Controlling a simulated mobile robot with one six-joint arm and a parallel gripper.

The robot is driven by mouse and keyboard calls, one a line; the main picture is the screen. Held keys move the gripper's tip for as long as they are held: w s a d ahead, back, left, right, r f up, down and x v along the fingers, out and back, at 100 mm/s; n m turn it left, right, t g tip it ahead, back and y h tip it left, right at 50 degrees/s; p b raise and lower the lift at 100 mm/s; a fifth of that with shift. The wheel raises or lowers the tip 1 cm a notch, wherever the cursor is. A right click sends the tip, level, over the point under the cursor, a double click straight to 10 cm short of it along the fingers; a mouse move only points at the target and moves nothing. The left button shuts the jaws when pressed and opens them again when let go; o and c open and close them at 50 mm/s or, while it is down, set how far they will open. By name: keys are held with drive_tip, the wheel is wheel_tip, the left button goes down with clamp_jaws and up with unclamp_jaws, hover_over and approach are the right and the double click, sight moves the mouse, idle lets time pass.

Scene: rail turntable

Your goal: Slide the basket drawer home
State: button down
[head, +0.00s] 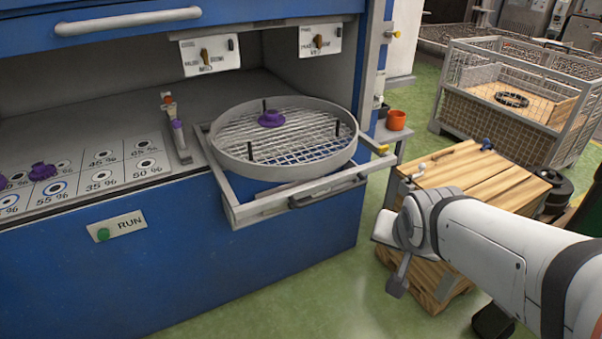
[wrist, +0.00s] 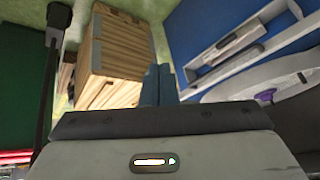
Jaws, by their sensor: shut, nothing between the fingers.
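The basket drawer (head: 262,209) is pulled out from the front of the blue cabinet in the head view. A round mesh basket (head: 318,158) sits in its grey frame, with a purple knob-like piece (head: 271,119) on the mesh. A dark handle (head: 327,191) is on the drawer's front. The drawer front also shows at the upper right of the wrist view (wrist: 245,43). My gripper (head: 397,284) is shut and empty, to the right of the drawer and apart from it. Its two fingers (wrist: 159,84) are together in the wrist view.
A wooden crate (head: 482,178) stands behind my gripper, with an orange cup (head: 396,120) on a small ledge near the cabinet's corner. A wire-mesh bin (head: 520,95) stands at the back right. Green floor (head: 310,290) is clear in front of the cabinet.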

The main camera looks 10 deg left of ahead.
drive_tip(key=w+a+f+m+t+y+b, duration=0.3)
drive_tip(key=w+a+f+m+t+b, duration=0.3)
drive_tip(key=w+f+b, duration=0.4)
drive_tip(key=m+t+y+b, duration=0.2)
drive_tip(key=t+y+b, duration=0.1)
drive_tip(key=y, duration=0.4)
approach(279, 201)
drive_tip(key=shift+r+v, duration=0.15)
drive_tip(key=shift+v, duration=0.45)
drive_tip(key=shift+r+v, duration=0.15)
drive_tip(key=shift+v, duration=0.5)
drive_tip(key=p, duration=0.5)
drive_tip(key=shift+w+p, duration=0.25)
drive_tip(key=shift+p, duration=0.15)
drive_tip(key=x, duration=0.9)
drive_tip(key=shift+a+f, duration=0.1)
drive_tip(key=shift+f, duration=0.25)
